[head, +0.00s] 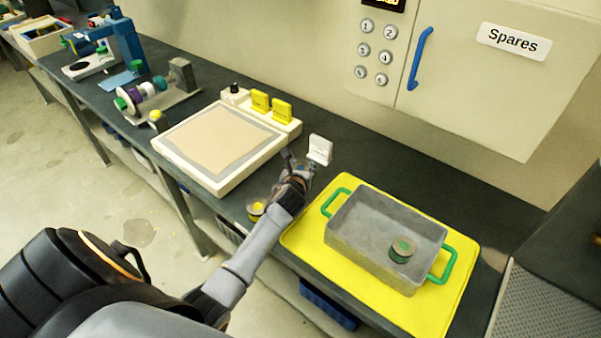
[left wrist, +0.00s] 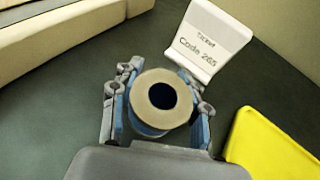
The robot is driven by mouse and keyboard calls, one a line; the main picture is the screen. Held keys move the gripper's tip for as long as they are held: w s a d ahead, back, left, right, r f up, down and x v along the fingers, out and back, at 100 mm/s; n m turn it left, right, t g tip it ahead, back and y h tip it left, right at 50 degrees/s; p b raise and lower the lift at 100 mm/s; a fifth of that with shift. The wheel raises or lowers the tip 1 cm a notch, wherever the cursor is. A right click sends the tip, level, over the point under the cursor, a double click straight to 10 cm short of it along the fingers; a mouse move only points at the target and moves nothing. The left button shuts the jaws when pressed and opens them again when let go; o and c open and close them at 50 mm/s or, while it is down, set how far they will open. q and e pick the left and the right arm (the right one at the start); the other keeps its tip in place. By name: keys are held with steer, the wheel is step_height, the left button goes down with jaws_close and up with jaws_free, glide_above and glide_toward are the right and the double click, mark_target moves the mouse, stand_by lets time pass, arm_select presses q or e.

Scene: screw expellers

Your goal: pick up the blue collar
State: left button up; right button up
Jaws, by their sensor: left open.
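The left wrist view shows an upright hollow collar (left wrist: 150,100) with a pale top rim, a dark blue hole and bluish sides. My left gripper (left wrist: 163,82) is open, with one finger on each side of the collar; I cannot tell whether they touch it. In the head view my left gripper (head: 298,164) is low over the dark bench, just left of the white ticket card (head: 320,150), and the collar is not clearly visible there. The card also shows in the left wrist view (left wrist: 207,45), reading "Ticket Code 265". My right gripper is not in view.
A grey tray (head: 345,238) with green handles holds a green-topped round part (head: 402,248) on a yellow mat (head: 305,235). A cream pad unit (head: 190,175) with yellow cards (head: 281,111) lies left. A "Spares" cabinet (head: 470,90) is on the wall.

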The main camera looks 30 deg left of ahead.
arm_select(q)
jaws_close()
steer(key=shift+r, duration=0.1)
stand_by(0.4)
